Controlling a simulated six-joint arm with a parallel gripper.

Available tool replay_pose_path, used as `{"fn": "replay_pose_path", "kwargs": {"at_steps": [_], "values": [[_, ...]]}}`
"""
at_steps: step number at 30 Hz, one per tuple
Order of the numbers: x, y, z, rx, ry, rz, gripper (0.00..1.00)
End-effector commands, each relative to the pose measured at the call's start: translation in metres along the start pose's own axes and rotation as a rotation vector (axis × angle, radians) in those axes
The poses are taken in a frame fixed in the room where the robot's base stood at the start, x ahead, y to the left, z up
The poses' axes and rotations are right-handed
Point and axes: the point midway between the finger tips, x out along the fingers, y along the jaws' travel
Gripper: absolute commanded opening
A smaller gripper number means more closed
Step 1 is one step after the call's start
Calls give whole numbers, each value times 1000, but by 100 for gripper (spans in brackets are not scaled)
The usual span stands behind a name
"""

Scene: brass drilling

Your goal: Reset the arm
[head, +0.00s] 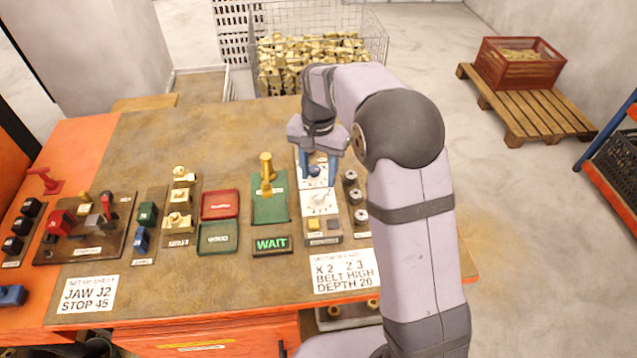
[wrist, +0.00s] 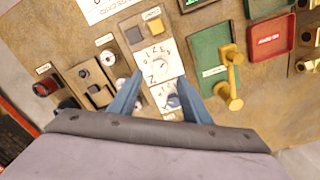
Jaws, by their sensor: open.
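My gripper (head: 318,172) points down over the control panel with the X and Z dials (head: 319,197). In the wrist view its two blue fingers (wrist: 160,95) stand apart with nothing held between them. The white dial plates (wrist: 160,66) show beyond and between the fingers. A small blue-grey knob (wrist: 173,101) shows between the fingers. I cannot tell whether a finger touches the panel. My arm bends over from the right side of the head view and hides part of the bench.
Cards (head: 346,272) lie in front. A wire basket (head: 375,40) of brass parts stands behind the bench.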

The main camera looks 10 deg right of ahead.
Motion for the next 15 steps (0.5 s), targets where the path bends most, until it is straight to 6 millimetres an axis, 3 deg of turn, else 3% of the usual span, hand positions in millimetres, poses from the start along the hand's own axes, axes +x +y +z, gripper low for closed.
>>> {"fn": "replay_pose_path", "kwargs": {"at_steps": [15], "values": [[-9, 0, 0, 0, 0, 0, 44]]}}
